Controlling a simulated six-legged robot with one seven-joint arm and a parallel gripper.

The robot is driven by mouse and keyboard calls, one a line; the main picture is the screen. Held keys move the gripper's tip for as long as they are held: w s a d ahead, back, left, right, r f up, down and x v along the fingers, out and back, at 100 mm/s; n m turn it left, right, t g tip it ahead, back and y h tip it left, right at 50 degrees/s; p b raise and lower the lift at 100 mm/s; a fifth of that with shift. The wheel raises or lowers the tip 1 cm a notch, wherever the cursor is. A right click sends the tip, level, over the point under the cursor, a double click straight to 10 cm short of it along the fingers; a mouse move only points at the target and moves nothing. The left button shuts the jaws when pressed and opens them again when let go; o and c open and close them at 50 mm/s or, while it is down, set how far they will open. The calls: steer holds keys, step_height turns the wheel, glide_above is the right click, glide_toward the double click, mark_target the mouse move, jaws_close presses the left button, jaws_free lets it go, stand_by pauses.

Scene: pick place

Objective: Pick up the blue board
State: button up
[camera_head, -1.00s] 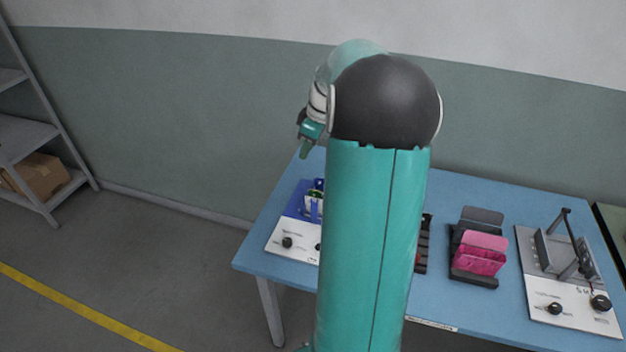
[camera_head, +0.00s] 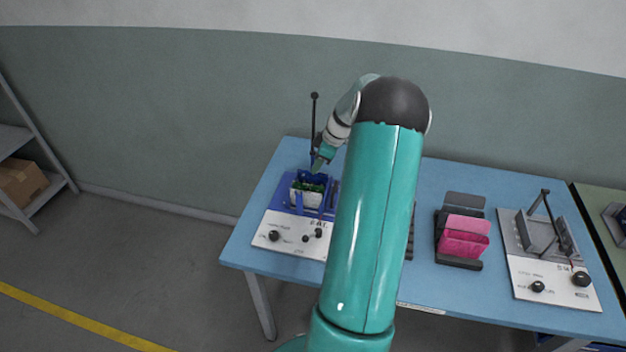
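A blue board-like fixture (camera_head: 281,196) is part of the white and blue panel unit at the left end of the table. A pale piece with green parts (camera_head: 308,192) sits in a blue frame on it. I cannot tell whether either is the blue board. My gripper (camera_head: 319,164) points down just above the back of this frame, with my arm reaching over the table from the right. The fingers are too small to tell whether they are open or shut, or whether they touch anything. My arm hides part of the table's middle.
A black lever (camera_head: 314,120) stands upright close beside my gripper. Pink boards (camera_head: 463,236) stand in a dark holder right of my arm. A grey and white unit (camera_head: 548,270) with a raised lever is at the right of the blue table (camera_head: 300,154).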

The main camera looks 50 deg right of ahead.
mark_target(313, 179)
steer(key=shift+x, duration=2.55)
steer(key=shift+d+f, duration=0.15)
steer(key=shift+f, duration=0.1)
jaws_close()
